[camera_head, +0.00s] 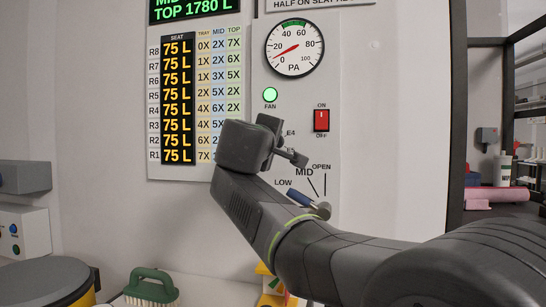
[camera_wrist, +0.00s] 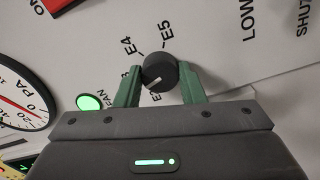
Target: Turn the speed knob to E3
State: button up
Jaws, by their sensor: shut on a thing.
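The speed knob (camera_wrist: 160,68) is a round dark knob on the pale panel, seen in the wrist view between the two green fingers of my gripper (camera_wrist: 160,76). My gripper is shut on it. A white pointer line on the knob points down and left in that view, toward a partly hidden label below the knob. The E4 and E5 labels are clear; a label ending in 3 is partly covered by the left finger. In the head view my gripper (camera_head: 284,141) is at the panel and hides the knob.
A round PA gauge (camera_head: 294,48), a lit green FAN lamp (camera_head: 270,94) and a red ON/OFF switch (camera_head: 321,120) are above the knob. A blue-handled lever (camera_head: 302,198) by LOW, MID and OPEN marks is just below my gripper. A green brush (camera_head: 151,286) lies lower left.

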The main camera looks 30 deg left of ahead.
jog(key=shift+f+m+b, duration=0.1)
jog(key=shift+m+b, duration=1.05)
jog(key=shift+m, duration=0.45)
jog(key=o, duration=1)
jog(key=v, duration=1.4)
jog(key=shift+w+a, duration=0.1)
